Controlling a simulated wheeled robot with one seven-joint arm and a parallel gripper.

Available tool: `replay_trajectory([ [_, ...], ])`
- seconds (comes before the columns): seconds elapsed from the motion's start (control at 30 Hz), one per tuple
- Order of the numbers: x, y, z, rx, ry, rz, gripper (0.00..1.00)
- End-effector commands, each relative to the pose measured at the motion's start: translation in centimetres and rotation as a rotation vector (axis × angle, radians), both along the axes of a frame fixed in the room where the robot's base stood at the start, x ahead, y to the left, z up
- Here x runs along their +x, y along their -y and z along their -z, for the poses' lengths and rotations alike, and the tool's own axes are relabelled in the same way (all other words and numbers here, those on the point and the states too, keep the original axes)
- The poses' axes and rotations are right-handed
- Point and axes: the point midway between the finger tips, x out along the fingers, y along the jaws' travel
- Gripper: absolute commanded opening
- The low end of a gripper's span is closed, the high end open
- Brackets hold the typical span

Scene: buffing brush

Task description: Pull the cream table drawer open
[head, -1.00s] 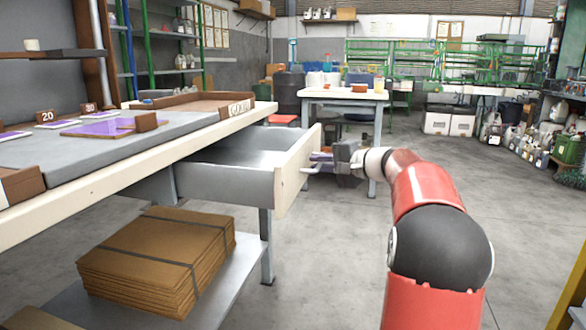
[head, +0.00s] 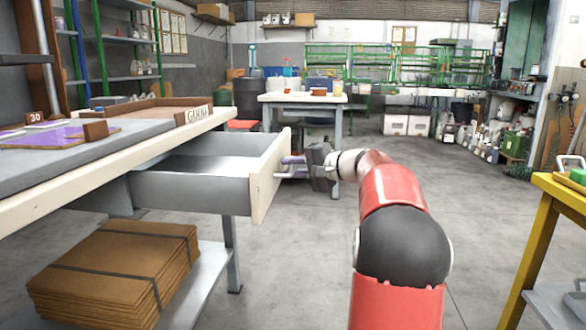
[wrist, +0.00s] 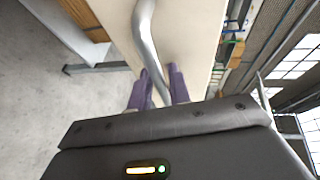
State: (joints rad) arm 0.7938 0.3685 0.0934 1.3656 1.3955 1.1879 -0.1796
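The cream table drawer (head: 264,183) stands pulled well out from under the workbench on the left in the head view. Its grey metal inside looks empty where it shows. Its front also fills the upper middle of the wrist view (wrist: 185,40). My gripper (head: 290,164) is at the drawer front, with its purple fingers on either side of the metal bar handle (wrist: 145,35). In the wrist view the fingers (wrist: 158,85) look closed on the handle, one on each side.
The workbench (head: 90,175) has a grey top with wooden trays. Stacked cardboard (head: 120,265) lies on its lower shelf. A yellow-framed table (head: 545,200) stands at the right. A white table (head: 303,98) is farther back. The concrete floor between is clear.

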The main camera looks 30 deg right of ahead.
Motion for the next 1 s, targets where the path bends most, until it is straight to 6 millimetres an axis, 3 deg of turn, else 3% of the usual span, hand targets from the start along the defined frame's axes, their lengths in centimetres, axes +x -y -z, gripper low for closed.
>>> replay_trajectory([
  [0.17,-1.1,0.6,-0.3,-0.001,0.001,0.002,0.19],
  [0.53,-6.0,3.4,-1.3,0.000,0.000,0.001,0.19],
  [1.0,-6.7,3.7,-1.4,0.000,0.000,0.000,0.19],
])
